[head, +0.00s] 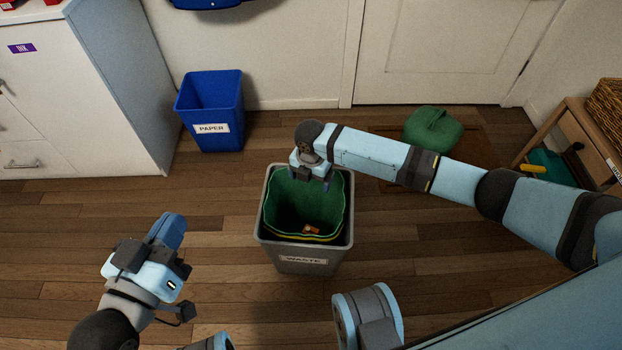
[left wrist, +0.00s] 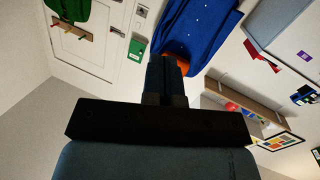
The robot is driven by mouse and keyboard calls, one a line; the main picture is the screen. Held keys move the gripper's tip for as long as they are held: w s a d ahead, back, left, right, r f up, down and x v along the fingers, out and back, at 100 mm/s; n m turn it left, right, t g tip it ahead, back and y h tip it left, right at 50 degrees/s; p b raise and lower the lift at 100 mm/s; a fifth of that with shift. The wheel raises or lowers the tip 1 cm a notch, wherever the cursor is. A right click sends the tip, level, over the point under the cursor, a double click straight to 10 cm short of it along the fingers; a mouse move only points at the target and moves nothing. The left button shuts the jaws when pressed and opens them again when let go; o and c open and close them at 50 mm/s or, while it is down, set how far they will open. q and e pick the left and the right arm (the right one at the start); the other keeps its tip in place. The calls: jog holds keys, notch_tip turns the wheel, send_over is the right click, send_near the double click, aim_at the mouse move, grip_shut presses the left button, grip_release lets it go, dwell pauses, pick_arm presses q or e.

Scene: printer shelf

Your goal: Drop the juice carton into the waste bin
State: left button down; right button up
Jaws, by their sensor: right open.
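The grey waste bin (head: 304,263), labelled WASTE and lined with a green bag, stands on the floor in the middle of the head view. A small orange-red and white item (head: 311,229) lies low inside it; it may be the juice carton, but it is too small to be sure. My right gripper (head: 312,182) is open over the back part of the bin's mouth, with nothing seen between its fingers. My left gripper (head: 168,232) is off to the left of the bin, shut and empty; its fingers also show together in the left wrist view (left wrist: 165,72).
A blue paper bin (head: 210,128) stands behind and left, beside a white cabinet (head: 70,90). A green rounded object (head: 433,129) is on a mat near the door. A wooden table (head: 575,140) with a basket is at right. Floor left of the waste bin is clear.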

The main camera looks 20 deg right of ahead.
pick_arm(q)
notch_tip(320, 180, up, 7)
jog(key=n+t+p, duration=0.1)
jog(key=t+p, duration=0.2)
jog(key=p, duration=0.1)
jog(key=shift+s+a, duration=0.25)
pick_arm(e)
notch_tip(320, 180, up, 12)
